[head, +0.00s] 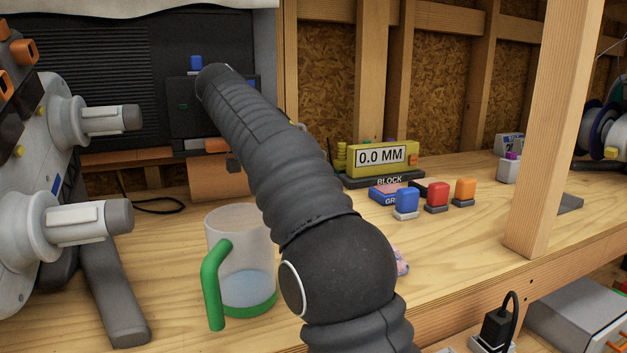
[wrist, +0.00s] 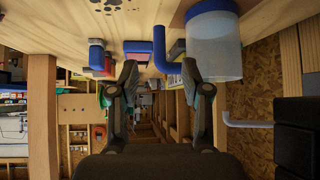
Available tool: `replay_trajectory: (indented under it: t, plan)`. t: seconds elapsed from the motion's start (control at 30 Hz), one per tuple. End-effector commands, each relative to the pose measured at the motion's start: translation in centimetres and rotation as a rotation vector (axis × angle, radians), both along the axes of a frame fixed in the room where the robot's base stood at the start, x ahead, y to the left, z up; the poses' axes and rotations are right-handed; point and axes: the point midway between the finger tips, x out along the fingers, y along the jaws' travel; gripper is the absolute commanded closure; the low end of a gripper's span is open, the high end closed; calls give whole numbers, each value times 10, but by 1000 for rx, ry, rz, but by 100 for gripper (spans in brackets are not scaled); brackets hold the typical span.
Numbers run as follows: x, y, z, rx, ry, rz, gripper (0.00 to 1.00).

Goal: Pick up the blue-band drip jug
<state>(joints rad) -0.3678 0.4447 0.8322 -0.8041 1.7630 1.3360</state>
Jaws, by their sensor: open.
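The blue-band drip jug (wrist: 213,48) shows in the wrist view, which looks upside down. It is a clear jug with a blue band and a blue handle (wrist: 159,45), right of centre. My gripper (wrist: 160,68) is open and empty, with its two fingers spread. The handle appears between the fingers in the picture, and the jug body lies partly behind the right finger; I cannot tell any contact. In the head view I cannot see this jug; my arm covers the middle of the bench. A similar jug with a green band (head: 248,299) and green handle stands left of my arm.
Grey machinery with spool holders (head: 90,219) stands at left. Blue (head: 407,201), red (head: 437,195) and orange (head: 465,190) small blocks stand right of my arm, before a yellow gauge (head: 383,157). A wooden post (head: 553,130) rises at the bench's right edge.

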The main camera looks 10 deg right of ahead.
Motion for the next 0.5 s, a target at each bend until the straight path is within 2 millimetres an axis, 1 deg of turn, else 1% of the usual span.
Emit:
replay_trajectory:
  t: [0.03,0.1,0.37,0.5]
  plan:
    - [2,-7,-9,-1,1,-1,52]
    - [5,-13,-16,-1,2,-2,52]
    - [10,-25,-26,0,0,-3,52]
    - [14,-37,-39,-1,1,-6,52]
